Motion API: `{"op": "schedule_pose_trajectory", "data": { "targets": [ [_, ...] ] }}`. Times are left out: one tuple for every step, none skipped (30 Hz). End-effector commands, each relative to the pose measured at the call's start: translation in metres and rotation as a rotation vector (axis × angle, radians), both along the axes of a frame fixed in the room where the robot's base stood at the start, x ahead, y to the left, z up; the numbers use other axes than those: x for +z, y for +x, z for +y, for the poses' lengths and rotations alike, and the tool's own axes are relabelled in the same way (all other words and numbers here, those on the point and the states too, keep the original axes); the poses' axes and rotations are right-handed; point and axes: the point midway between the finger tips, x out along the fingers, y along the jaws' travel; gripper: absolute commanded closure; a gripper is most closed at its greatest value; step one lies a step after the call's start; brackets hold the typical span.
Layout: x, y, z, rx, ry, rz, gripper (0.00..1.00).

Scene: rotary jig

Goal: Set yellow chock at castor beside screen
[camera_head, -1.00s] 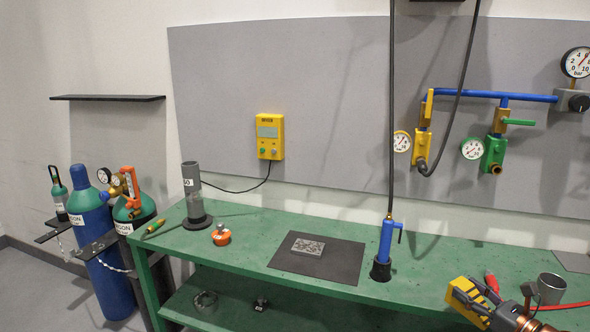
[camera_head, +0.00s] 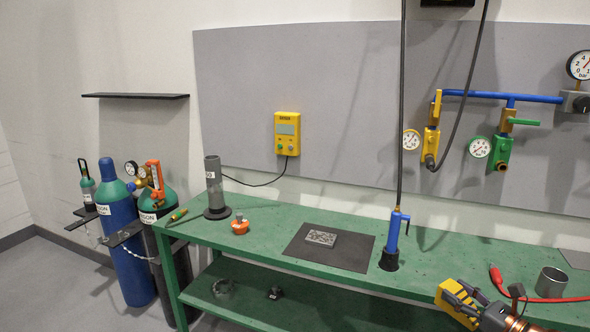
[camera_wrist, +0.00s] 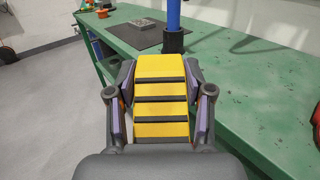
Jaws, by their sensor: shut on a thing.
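The yellow chock (camera_wrist: 160,92), with dark ribs across its face, is clamped between the two fingers of my gripper (camera_wrist: 160,105) in the wrist view. In the head view the chock (camera_head: 456,292) shows at the lower right, held by my gripper (camera_head: 462,302) in front of the bench's front edge. The chock is in the air.
A green workbench (camera_head: 270,222) runs across the scene, with a lower shelf (camera_head: 245,280). On it stand a dark mat (camera_head: 345,255) with a metal plate and a blue tool (camera_head: 394,235). Gas cylinders (camera_head: 125,250) stand left of the bench. Grey floor (camera_wrist: 50,110) is open at left.

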Motion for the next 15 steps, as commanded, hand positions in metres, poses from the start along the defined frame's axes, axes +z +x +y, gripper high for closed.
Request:
{"op": "schedule_pose_trajectory", "data": {
  "targets": [
    [-0.001,0.006,0.011,0.023,0.001,0.000,1.00],
    [-0.003,0.009,0.016,0.035,0.001,0.000,1.00],
    [-0.004,0.014,0.026,0.056,0.001,-0.001,1.00],
    [-0.006,0.018,0.033,0.071,0.001,-0.001,1.00],
    [-0.007,0.022,0.041,0.088,0.001,-0.001,1.00],
    [-0.009,0.027,0.052,0.111,0.002,0.000,1.00],
    [-0.011,0.030,0.059,0.127,0.002,0.000,1.00],
    [-0.012,0.034,0.068,0.143,0.003,0.000,1.00],
    [-0.015,0.038,0.079,0.166,0.002,0.001,1.00],
    [-0.017,0.041,0.087,0.182,0.003,0.001,1.00],
    [-0.019,0.044,0.095,0.198,0.003,0.002,1.00],
    [-0.021,0.048,0.106,0.220,0.003,0.002,1.00],
    [-0.023,0.051,0.114,0.235,0.002,0.003,1.00],
    [-0.025,0.053,0.122,0.252,0.002,0.003,1.00],
    [-0.027,0.057,0.134,0.273,0.002,0.004,1.00]
  ]
}}
